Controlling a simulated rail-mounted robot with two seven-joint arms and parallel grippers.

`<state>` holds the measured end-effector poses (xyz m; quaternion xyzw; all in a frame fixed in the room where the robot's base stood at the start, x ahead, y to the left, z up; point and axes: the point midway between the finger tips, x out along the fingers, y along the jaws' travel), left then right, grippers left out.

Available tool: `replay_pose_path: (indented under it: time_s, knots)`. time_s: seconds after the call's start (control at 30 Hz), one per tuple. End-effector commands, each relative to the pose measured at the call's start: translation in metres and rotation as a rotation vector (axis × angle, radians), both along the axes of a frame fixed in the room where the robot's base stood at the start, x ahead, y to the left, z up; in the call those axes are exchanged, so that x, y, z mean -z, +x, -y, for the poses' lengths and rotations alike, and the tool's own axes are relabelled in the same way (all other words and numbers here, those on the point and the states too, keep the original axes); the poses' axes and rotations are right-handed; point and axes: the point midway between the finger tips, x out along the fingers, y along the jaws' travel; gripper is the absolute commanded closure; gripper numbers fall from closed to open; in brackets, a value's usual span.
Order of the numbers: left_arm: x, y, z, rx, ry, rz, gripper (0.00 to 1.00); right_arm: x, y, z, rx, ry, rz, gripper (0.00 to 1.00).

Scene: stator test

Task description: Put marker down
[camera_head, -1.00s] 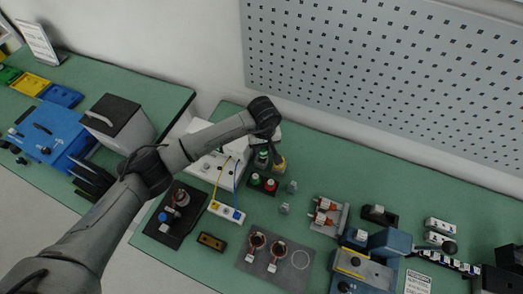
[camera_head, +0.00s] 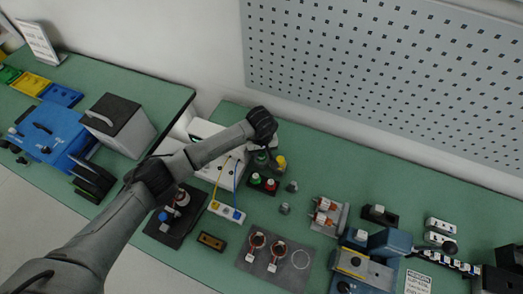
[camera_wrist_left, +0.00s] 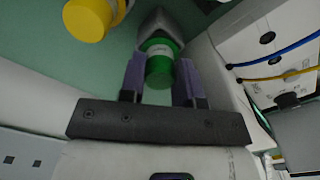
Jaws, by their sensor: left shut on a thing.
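A green marker (camera_wrist_left: 160,65) sits between the two purple fingers of my left gripper (camera_wrist_left: 160,80), which is shut on it. A grey piece (camera_wrist_left: 158,22) shows at the marker's far end; I cannot tell whether it is part of the marker or a holder under it. In the head view my left gripper (camera_head: 263,150) is over the back of the green bench, and my arm partly hides it. A yellow-capped marker (camera_head: 281,161) stands just right of it; it also shows in the left wrist view (camera_wrist_left: 88,18). My right gripper is not in view.
A white box (camera_head: 205,135) with blue and yellow cables is close to the left of my gripper. A red and green button box (camera_head: 262,182) and small grey pieces (camera_head: 284,209) lie in front. The bench (camera_head: 345,165) is clear to the right.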

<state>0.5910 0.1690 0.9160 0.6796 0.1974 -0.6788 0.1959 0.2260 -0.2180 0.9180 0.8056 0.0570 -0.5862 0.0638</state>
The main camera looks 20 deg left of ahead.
Motion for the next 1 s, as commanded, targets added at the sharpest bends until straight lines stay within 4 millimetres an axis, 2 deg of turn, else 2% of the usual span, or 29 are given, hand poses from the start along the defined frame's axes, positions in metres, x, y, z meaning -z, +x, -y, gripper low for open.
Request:
replay_pose_path:
  time_s: [0.27,0.3,0.53,0.8,0.97,1.0]
  knots:
    - [0.009,0.000,0.000,0.000,0.000,0.000,0.92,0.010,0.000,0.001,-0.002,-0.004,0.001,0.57]
    - [0.007,0.000,0.000,0.000,0.000,0.000,0.66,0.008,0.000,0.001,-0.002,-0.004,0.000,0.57]
    - [0.007,0.000,0.000,0.000,0.000,0.000,0.44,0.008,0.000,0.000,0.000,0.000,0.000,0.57]
    - [0.005,0.000,0.000,0.000,-0.001,-0.001,0.44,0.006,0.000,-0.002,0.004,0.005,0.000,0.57]
    - [-0.007,0.000,0.001,0.000,-0.001,-0.001,0.44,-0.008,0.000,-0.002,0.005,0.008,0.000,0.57]
    - [-0.011,0.001,0.000,0.001,0.001,0.003,0.44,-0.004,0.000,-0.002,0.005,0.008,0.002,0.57]
